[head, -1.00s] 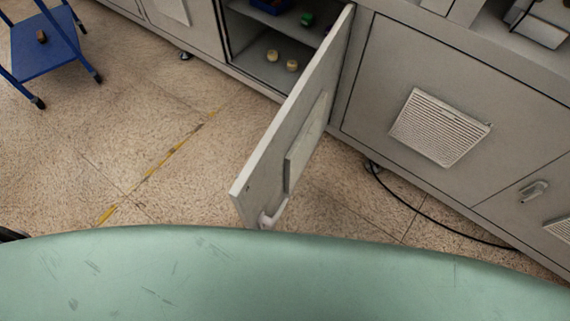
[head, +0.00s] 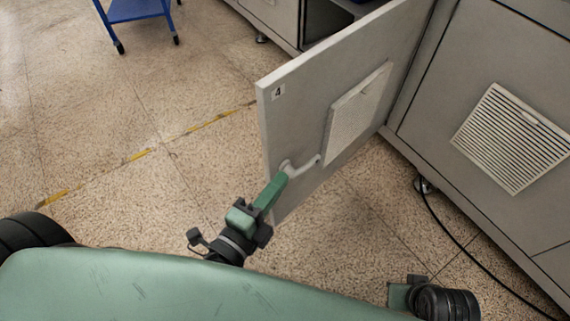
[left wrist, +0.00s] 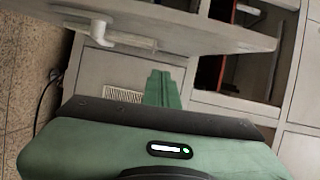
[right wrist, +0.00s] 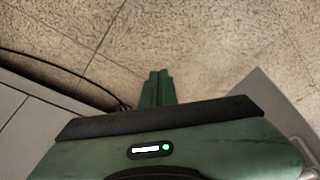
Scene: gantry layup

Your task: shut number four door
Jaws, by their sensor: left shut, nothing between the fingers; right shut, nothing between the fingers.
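The grey door marked 4 (head: 300,115) stands wide open, swung out from the cabinet.
A closed cabinet door with a vent (head: 512,135) is right of the hinge side. A black cable (head: 455,235) lies on the floor before it. A blue trolley (head: 138,10) stands at the upper left. The floor left of the door is clear.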

